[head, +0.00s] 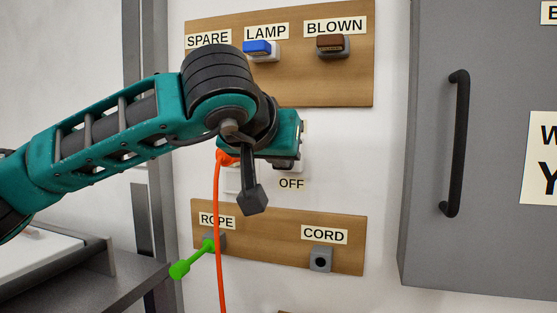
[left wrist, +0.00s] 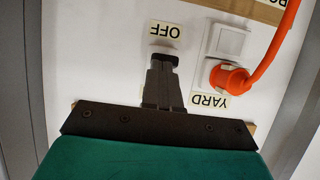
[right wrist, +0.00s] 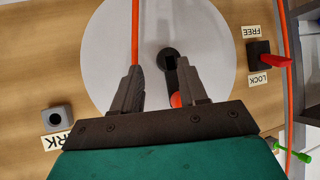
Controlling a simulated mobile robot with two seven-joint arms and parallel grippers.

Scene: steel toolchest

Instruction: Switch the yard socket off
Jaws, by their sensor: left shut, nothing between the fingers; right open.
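The yard socket's white plate (head: 232,180) is on the wall with an orange plug (head: 228,157) and cable at it. In the left wrist view the plate (left wrist: 232,42), the plug (left wrist: 230,78) and the YARD label (left wrist: 210,100) show upside down. The OFF label (head: 291,184) is to the right of the socket; it also shows in the left wrist view (left wrist: 165,30). My left gripper (left wrist: 162,62) is shut and empty, its tips just above OFF in the head view (head: 285,166). The switch itself is largely hidden behind it. My right gripper (right wrist: 160,95) is open, away from the socket.
Above is a board (head: 350,85) with SPARE, LAMP and BLOWN labels. Below is another board (head: 280,240) with ROPE and CORD labels and a green handle (head: 190,261). A grey cabinet (head: 430,150) stands right. My right gripper faces a white disc (right wrist: 105,45); a red lever (right wrist: 272,62) is nearby.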

